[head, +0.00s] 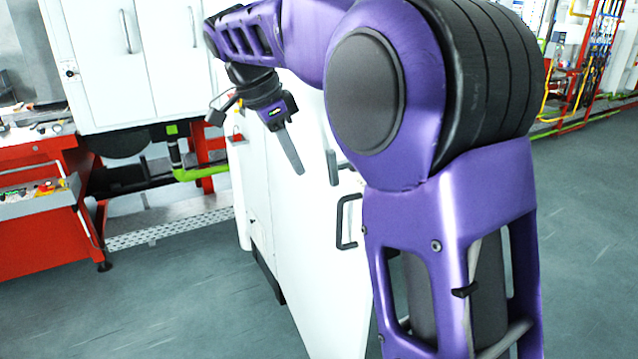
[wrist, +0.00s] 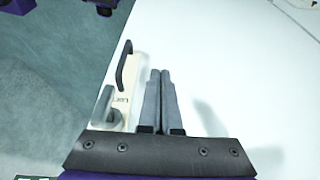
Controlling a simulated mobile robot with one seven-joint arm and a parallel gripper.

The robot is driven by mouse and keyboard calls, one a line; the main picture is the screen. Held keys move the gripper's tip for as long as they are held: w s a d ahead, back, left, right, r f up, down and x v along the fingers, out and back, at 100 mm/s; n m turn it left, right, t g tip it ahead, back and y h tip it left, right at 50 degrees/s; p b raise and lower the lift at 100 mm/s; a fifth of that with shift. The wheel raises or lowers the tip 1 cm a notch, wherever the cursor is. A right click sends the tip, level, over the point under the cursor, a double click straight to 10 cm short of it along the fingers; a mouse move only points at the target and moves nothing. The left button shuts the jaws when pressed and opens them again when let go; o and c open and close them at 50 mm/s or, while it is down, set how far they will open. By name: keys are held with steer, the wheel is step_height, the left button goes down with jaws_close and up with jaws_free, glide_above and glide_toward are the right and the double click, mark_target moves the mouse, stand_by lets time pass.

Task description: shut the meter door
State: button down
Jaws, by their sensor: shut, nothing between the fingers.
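A white door (head: 308,225), which I take to be the meter door, stands upright in the middle of the head view, partly hidden by my purple arm. Its black bar handle (head: 347,222) faces me. The white panel (wrist: 230,75) fills the right of the wrist view, with a black handle (wrist: 125,64) and a latch plate (wrist: 116,108) left of my fingers. My gripper (head: 298,170) is shut and empty, its fingers pointing down by the white surface. In the wrist view the closed fingers (wrist: 160,72) lie over the panel; I cannot tell whether they touch it.
White cabinets (head: 105,55) stand at the back left, above a green pipe (head: 200,174). A red bench with a control box (head: 38,197) is at the far left. The grey floor (head: 170,300) is clear at front left, and also to the right.

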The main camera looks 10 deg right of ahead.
mark_target(334, 195)
steer(key=shift+w+d+f+b, duration=0.2)
steer(key=shift+w+d+f, duration=0.05)
steer(key=shift+d+f, duration=1.15)
steer(key=shift+w+d+f+b, duration=0.25)
steer(key=shift+d+f, duration=0.85)
steer(key=shift+f, duration=0.55)
steer(key=shift+w+d+f+b, duration=0.2)
steer(key=shift+w+d+f, duration=0.05)
steer(key=shift+d+f, duration=1.15)
steer(key=shift+f, duration=0.1)
